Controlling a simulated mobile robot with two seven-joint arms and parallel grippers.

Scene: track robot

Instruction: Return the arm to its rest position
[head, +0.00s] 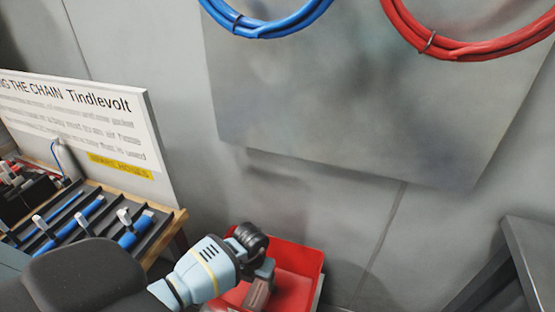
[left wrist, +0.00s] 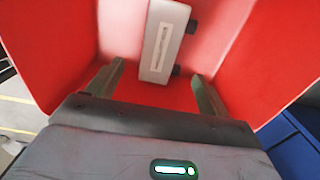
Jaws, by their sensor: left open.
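My left arm comes in from the lower left in the head view, and its gripper (head: 262,284) is over the red bin (head: 300,262), pointing down into it. In the left wrist view the two fingers of my left gripper (left wrist: 157,78) are spread apart inside the mouth of the red bin (left wrist: 55,45). A pale grey block (left wrist: 163,40) with a slotted face and dark knobs on one side lies in the bin ahead of the fingers. Neither finger touches it in the picture. My right gripper is not in view.
A bench at the left holds a dark rack (head: 75,222) with blue tools. A white sign board (head: 85,115) stands behind it. A grey wall panel (head: 350,110) carries blue (head: 265,27) and red (head: 465,50) cable coils. A dark grey structure (head: 530,255) stands at lower right.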

